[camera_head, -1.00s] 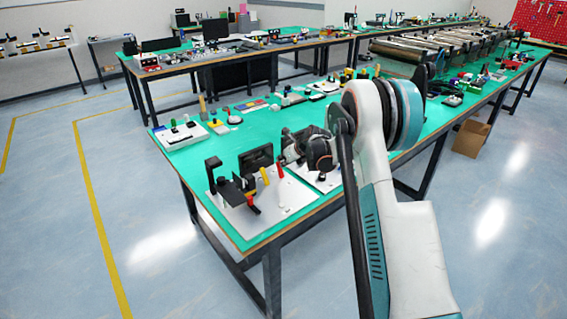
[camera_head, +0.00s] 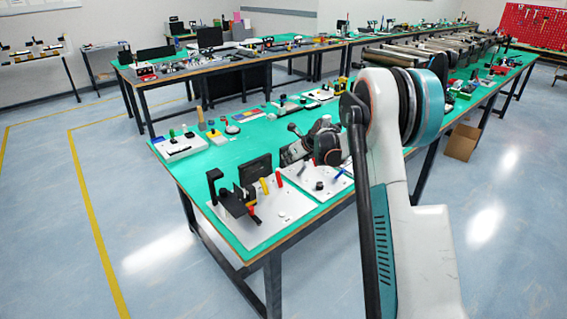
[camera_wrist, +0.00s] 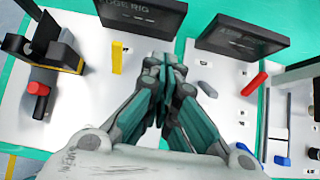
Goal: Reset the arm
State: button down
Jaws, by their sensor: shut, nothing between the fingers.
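My gripper (camera_wrist: 162,75) is shut and empty in the wrist view, with its fingertips together above the white boards. My arm (camera_head: 395,190) shows in the head view, reaching out over the near end of the green-topped bench (camera_head: 233,157). The wrist hides part of the boards there. In the wrist view, a yellow piece (camera_wrist: 117,57) stands to the left of the fingers and a red piece (camera_wrist: 254,84) lies to the right. Two black sign blocks (camera_wrist: 143,14) stand beyond the fingers.
A white board (camera_head: 284,219) carries a black bracket (camera_head: 214,185) near the bench's front edge. A second white board (camera_head: 330,189) is beside it. A white tray (camera_head: 181,149) sits farther left. Conveyors (camera_head: 425,50) run along the back. The floor at left is clear.

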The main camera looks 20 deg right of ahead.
jog(key=shift+s+d+r, duration=0.1)
jog(key=shift+s+r, duration=0.2)
jog(key=shift+r, duration=0.4)
jog(key=s+a+r+n+g+h, duration=0.1)
jog(key=s+a+r+n, duration=0.2)
jog(key=s+r+n, duration=0.25)
jog(key=s+a+r+n+b, duration=0.1)
jog(key=s+a+r+n, duration=0.3)
jog(key=s, duration=0.3)
jog(key=s+a+r+n+g+h, duration=0.1)
jog(key=s+a+r+n, duration=0.1)
jog(key=s+r+n, duration=0.35)
jog(key=s+a+n, duration=0.3)
jog(key=s+n, duration=0.2)
jog(key=s, duration=0.5)
jog(key=s+a+n, duration=0.3)
jog(key=s+n, duration=0.3)
jog(key=s, duration=0.4)
jog(key=s+a+f+n, duration=0.1)
jog(key=s+a+n, duration=0.2)
jog(key=s+n, duration=0.3)
jog(key=s+p, duration=0.1)
jog(key=s, duration=0.3)
jog(key=shift+s+t+h, duration=0.15)
jog(key=shift+t+h, duration=0.25)
